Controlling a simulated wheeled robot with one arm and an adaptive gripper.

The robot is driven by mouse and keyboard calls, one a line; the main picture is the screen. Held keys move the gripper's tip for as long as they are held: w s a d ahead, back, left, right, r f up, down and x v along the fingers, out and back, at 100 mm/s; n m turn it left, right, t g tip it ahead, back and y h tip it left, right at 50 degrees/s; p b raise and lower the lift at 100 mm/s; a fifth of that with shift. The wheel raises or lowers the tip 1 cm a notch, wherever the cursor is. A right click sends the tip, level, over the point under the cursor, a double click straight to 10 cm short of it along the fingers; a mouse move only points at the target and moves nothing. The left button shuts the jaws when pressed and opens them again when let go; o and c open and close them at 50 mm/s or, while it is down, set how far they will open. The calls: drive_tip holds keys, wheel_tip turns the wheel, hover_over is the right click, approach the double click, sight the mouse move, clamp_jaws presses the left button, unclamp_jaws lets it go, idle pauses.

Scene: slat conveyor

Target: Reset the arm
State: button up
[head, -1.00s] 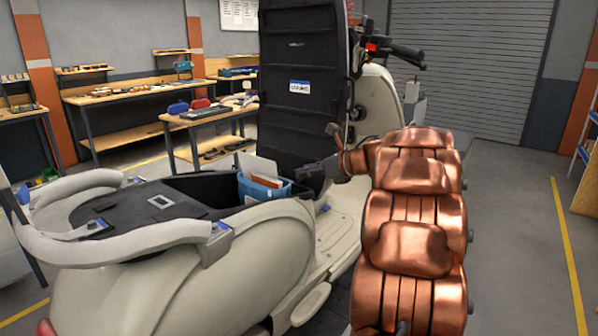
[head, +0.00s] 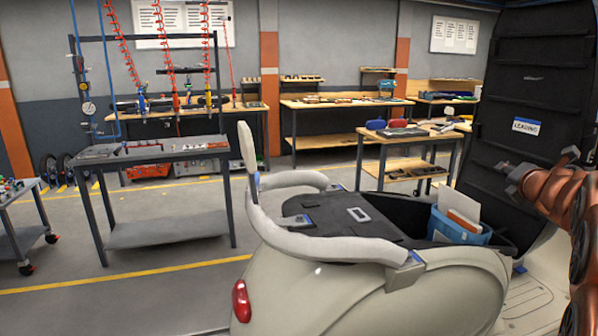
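My copper-coloured arm (head: 572,205) enters at the right edge of the head view, mostly cut off by the frame. My grey gripper (head: 514,178) shows in front of the raised black seat panel (head: 535,85), below its "LEADING" label. It is above and to the right of a blue bin (head: 458,232). No object shows in the gripper, but its fingers are too small and turned to read. The bin holds a white sheet and an orange item, and sits in the open compartment of a cream scooter (head: 370,295).
The scooter's padded rail (head: 310,243) and red tail light (head: 241,300) are at the near side. A grey metal table (head: 150,152) stands at left, wooden workbenches (head: 345,103) along the back wall. Floor at lower left is clear, crossed by a yellow line.

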drive_tip(key=s+a+f+m+g+h, duration=0.1)
drive_tip(key=s+a+f+m, duration=0.1)
drive_tip(key=m, duration=0.2)
drive_tip(key=s+a+f+m+g+h, duration=0.1)
drive_tip(key=s+a+f+m+g, duration=0.1)
drive_tip(key=s+m, duration=0.1)
drive_tip(key=s+a+f+m+g+h, duration=0.1)
drive_tip(key=s+a+m+g, duration=0.1)
drive_tip(key=m, duration=0.3)
drive_tip(key=shift+s+a+f+m+p, duration=0.15)
drive_tip(key=shift+s+f+m+p, duration=0.2)
drive_tip(key=shift+s, duration=0.2)
drive_tip(key=s+a+f+m+g+y, duration=0.2)
drive_tip(key=s+a+f, duration=0.4)
drive_tip(key=s+a, duration=0.3)
drive_tip(key=s+a+f+m+g+y, duration=0.3)
drive_tip(key=s+a+f+m+g, duration=0.2)
drive_tip(key=s+a, duration=0.5)
drive_tip(key=s+a+f+m+g+y+p, duration=0.1)
drive_tip(key=s+a+f+m+g+y, duration=0.1)
drive_tip(key=s+a+f+m+g, duration=0.2)
drive_tip(key=s+a+f, duration=0.1)
drive_tip(key=s+a, duration=0.2)
drive_tip(key=s, duration=0.2)
drive_tip(key=s+a+f+g, duration=0.1)
drive_tip(key=s+a+f, duration=0.1)
drive_tip(key=s, duration=0.3)
drive_tip(key=shift+s+a+f+y, duration=0.25)
drive_tip(key=shift+s+a+y, duration=0.1)
drive_tip(key=shift+a, duration=0.4)
